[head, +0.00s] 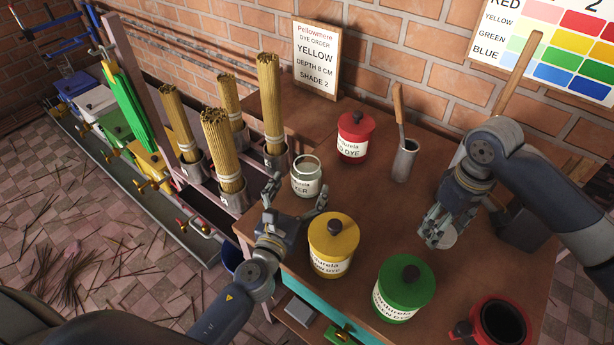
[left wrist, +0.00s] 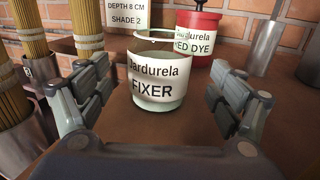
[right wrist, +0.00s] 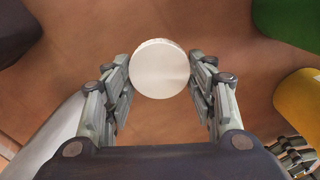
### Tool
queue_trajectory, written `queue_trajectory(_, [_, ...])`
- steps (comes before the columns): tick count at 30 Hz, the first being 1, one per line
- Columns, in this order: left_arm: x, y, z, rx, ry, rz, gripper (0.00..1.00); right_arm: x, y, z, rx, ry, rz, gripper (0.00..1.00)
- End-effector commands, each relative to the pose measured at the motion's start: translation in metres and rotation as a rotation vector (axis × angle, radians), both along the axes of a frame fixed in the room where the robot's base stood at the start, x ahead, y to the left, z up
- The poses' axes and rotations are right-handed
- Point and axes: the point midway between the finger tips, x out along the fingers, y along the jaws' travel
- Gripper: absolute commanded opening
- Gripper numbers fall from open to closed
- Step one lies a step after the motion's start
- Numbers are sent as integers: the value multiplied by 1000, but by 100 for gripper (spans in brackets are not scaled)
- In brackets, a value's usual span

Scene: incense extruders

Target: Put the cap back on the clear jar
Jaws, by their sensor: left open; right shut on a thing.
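The clear jar (head: 306,178), labelled FIXER, stands upright and uncapped on the table. It also shows in the left wrist view (left wrist: 158,82), between the spread fingers. My left gripper (head: 296,205) is open just in front of the jar and does not grip it. The pale round cap (head: 447,237) is at my right gripper (head: 438,222), over the right part of the table. In the right wrist view the cap (right wrist: 160,69) sits between the fingertips, which are shut on it. The cap's underside is hidden.
A red dye jar (head: 353,137), a yellow jar (head: 333,243) and a green jar (head: 403,287) stand capped around the clear jar. A metal cup with a wooden-handled tool (head: 404,160) stands behind. Bundles of incense sticks (head: 221,150) stand at the left. A red-and-black pot (head: 497,322) stands front right.

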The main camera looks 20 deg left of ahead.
Motion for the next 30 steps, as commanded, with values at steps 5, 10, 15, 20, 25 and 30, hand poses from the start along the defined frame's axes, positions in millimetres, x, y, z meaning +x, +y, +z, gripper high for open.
queue_trajectory(5, [29,-1,3,0,-2,1,86,0,0,5,0,0,0,45])
queue_trajectory(10, [46,-2,1,0,-2,1,86,0,0,6,0,0,0,45])
queue_trajectory(15, [50,-2,1,-1,-1,0,86,0,0,6,0,0,0,45])
queue_trajectory(20, [49,-2,1,0,-1,0,86,0,0,6,0,0,0,45])
queue_trajectory(25, [49,-2,1,0,-1,0,68,0,0,6,0,0,0,45])
queue_trajectory(30, [49,-2,1,0,-1,0,29,0,0,6,0,0,0,45])
